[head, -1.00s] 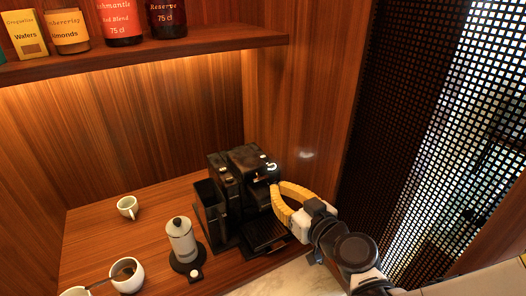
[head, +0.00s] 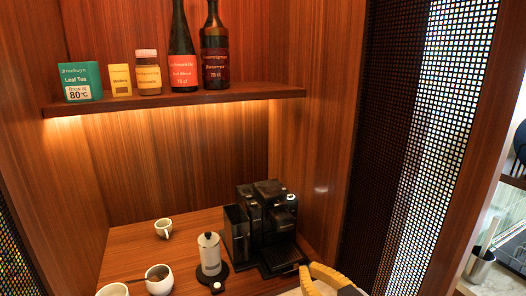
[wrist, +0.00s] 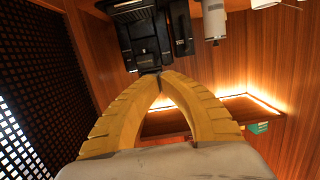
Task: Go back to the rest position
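My gripper (head: 306,268) shows at the bottom edge of the head view, its yellow fingers in front of the black coffee machine (head: 262,222) and partly cut off by the frame. In the wrist view the two curved fingers of my gripper (wrist: 163,75) meet at their tips with nothing between them. The coffee machine also shows at the top of the wrist view (wrist: 152,32), beyond the fingertips. I cannot tell whether the fingers touch it.
A white and black milk frother (head: 209,254) and several white cups, one here (head: 163,228), stand on the wooden counter left of the machine. A perforated dark panel (head: 390,150) stands right.

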